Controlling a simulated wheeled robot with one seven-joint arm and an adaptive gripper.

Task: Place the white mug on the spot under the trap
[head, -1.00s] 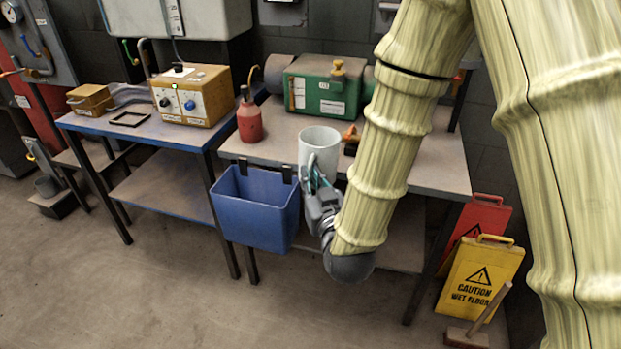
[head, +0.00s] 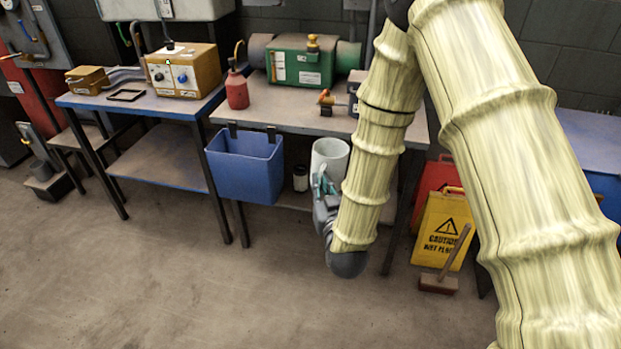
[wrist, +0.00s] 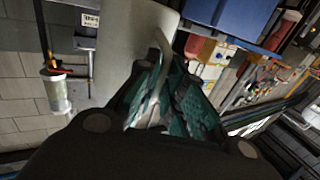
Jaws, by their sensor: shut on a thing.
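The white mug (head: 329,158) is upright in the head view, in front of the right bench and just below its top edge in the picture. A dark square outline (head: 126,95) lies on the left bench; I cannot identify the spot.
A blue bin (head: 245,168) hangs on the bench front, left of the mug. A small dark jar (head: 300,178) stands on the lower shelf behind. A yellow wet-floor sign (head: 441,232) and a brush (head: 438,283) stand to the right. The floor at left front is clear.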

